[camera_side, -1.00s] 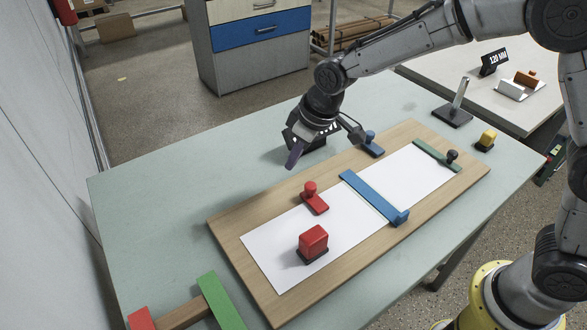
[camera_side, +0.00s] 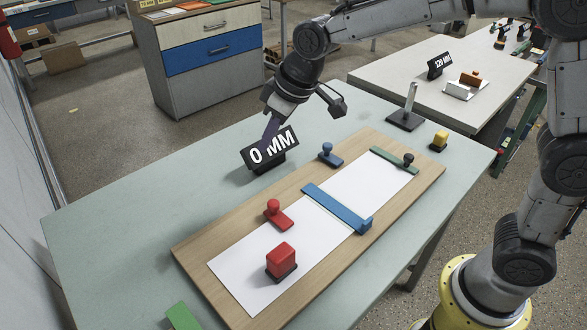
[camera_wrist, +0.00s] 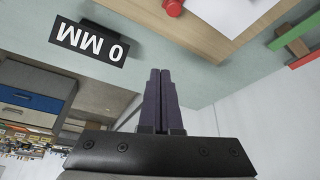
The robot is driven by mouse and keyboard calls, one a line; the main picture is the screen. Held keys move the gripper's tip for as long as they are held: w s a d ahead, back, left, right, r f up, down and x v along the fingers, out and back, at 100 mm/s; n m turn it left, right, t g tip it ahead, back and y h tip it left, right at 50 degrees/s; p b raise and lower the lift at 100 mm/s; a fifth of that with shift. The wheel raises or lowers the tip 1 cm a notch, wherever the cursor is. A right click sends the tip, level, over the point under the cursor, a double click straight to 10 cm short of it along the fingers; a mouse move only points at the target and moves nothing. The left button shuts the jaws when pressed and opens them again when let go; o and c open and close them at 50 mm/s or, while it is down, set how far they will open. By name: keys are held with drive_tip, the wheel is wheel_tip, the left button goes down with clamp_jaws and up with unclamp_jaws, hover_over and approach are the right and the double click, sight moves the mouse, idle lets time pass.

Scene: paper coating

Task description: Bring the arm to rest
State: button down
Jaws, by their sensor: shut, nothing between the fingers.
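My gripper (camera_side: 270,128) is raised above the far edge of the table (camera_side: 110,215), in front of the "0 MM" sign (camera_side: 257,160) in the side view. In the wrist view my gripper's fingers (camera_wrist: 159,75) are shut together with nothing between them. The "0 MM" sign (camera_wrist: 89,40) stands to the left of the fingers there. My fingers look apart from the table and the board, though the exact height is hard to tell.
A wooden board (camera_side: 200,245) bears white paper (camera_side: 235,268), a red block (camera_side: 281,258), a red knob (camera_side: 274,212), a blue bar (camera_side: 335,207), a blue knob (camera_side: 328,153) and a green bar (camera_side: 388,158). A black stand (camera_side: 405,119) and yellow block (camera_side: 439,140) sit at right.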

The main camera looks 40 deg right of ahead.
drive_tip(key=s+d+r+m+t, duration=0.3)
drive_tip(key=s+d+r, duration=0.6)
drive_tip(key=s+d, duration=0.4)
drive_tip(key=s+d+f+m+g+h, duration=0.1)
drive_tip(key=s+f, duration=0.2)
drive_tip(key=s, duration=0.4)
drive_tip(key=s+d+f, duration=0.1)
drive_tip(key=s+f, duration=0.3)
drive_tip(key=s, duration=0.4)
drive_tip(key=shift+m+g+h, duration=0.4)
drive_tip(key=shift+w, duration=0.1)
